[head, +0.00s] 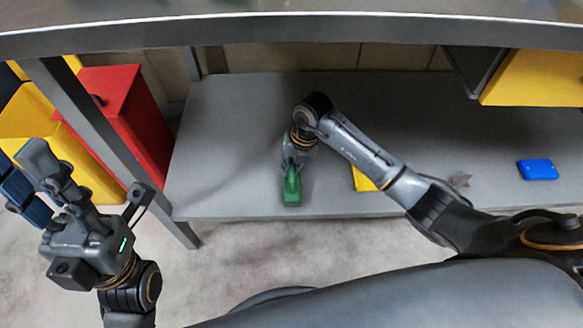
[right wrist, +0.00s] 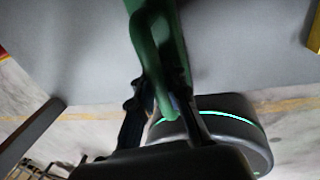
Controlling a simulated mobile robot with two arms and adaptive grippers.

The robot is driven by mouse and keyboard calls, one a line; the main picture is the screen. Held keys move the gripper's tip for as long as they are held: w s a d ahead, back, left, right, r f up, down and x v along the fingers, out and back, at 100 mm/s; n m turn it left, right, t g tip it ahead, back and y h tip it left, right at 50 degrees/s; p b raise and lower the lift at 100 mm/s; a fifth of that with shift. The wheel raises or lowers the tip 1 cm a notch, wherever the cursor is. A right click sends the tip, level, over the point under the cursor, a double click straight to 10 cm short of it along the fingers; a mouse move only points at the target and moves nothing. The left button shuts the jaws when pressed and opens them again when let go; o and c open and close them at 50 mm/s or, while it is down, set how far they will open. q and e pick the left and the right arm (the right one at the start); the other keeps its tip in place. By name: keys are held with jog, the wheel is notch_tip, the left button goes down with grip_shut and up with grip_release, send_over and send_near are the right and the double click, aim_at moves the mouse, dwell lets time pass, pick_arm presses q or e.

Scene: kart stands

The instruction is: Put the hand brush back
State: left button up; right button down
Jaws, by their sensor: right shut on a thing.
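The hand brush (head: 291,190) is green and sits at the middle of the grey shelf, near its front edge. My right gripper (head: 297,160) is shut on it from above in the head view. In the right wrist view the green brush (right wrist: 150,45) runs up between the dark fingers of my right gripper (right wrist: 165,110). Whether the brush rests on the shelf or is just above it, I cannot tell. My left gripper (head: 42,180) is at the left of the head view, off the shelf and away from the brush; its jaw opening is unclear.
The grey shelf (head: 230,120) lies under a tabletop edge (head: 300,28). A blue box (head: 537,169) and a small grey item (head: 459,180) are on its right. A yellow item (head: 363,180) is partly hidden by my right arm. Red (head: 125,110) and yellow (head: 50,125) bins stand left.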

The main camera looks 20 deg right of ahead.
jog(key=shift+f, duration=0.1)
jog(key=c, duration=1.3)
grip_release()
jog(key=shift+c, duration=0.2)
